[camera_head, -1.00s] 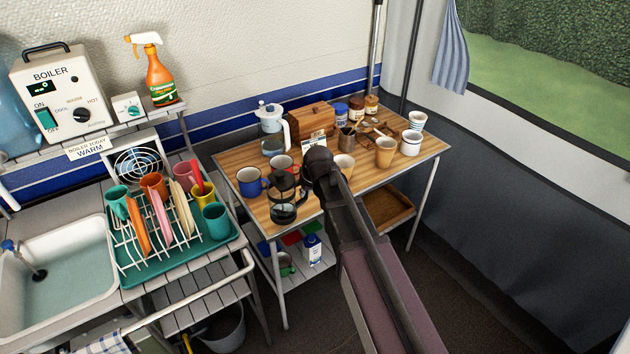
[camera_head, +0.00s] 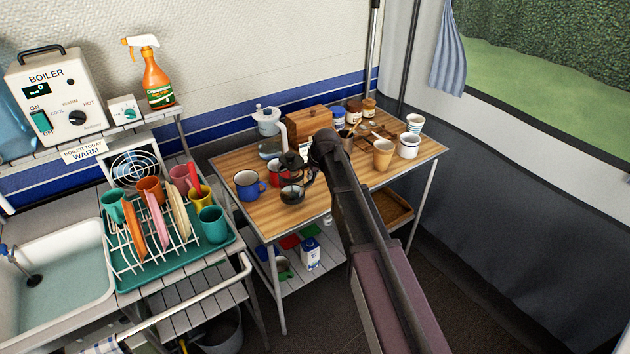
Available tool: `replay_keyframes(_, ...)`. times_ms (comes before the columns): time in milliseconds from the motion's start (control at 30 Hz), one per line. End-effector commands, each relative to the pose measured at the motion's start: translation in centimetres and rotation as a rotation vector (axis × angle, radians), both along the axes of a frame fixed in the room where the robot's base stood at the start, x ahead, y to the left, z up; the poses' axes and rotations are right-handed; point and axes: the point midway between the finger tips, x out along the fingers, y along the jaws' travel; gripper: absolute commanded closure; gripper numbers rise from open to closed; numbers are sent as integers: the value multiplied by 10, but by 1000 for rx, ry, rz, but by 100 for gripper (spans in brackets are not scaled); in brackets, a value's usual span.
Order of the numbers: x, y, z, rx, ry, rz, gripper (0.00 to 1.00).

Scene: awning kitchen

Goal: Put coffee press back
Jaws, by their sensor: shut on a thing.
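The coffee press (camera_head: 291,191), with a black lid and frame and a glass body, is upright at the front middle of the wooden-topped table (camera_head: 262,215). My gripper (camera_head: 311,165) is at its right side and shut on it; my arm hides the fingertips and much of the handle. I cannot tell whether the press touches the tabletop or is slightly above it. A blue mug (camera_head: 248,186) stands to its left, and a red mug (camera_head: 273,172) is close behind it, partly covered.
A white-lidded jug (camera_head: 268,124) and a wooden box (camera_head: 306,122) stand at the back. Jars (camera_head: 354,110), a tan cup (camera_head: 383,154) and a white mug (camera_head: 408,146) are to the right. The table's front left is bare. A dish rack (camera_head: 160,232) stands left.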

Motion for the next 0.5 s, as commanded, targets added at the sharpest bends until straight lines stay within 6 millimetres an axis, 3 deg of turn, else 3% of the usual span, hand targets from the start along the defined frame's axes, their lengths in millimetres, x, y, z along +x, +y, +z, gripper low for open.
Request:
replay_keyframes(167,2,-1,0,1,0,-2,100)
replay_keyframes(333,16,-4,-2,2,0,-3,100)
replay_keyframes(500,13,-4,-19,1,0,-2,100)
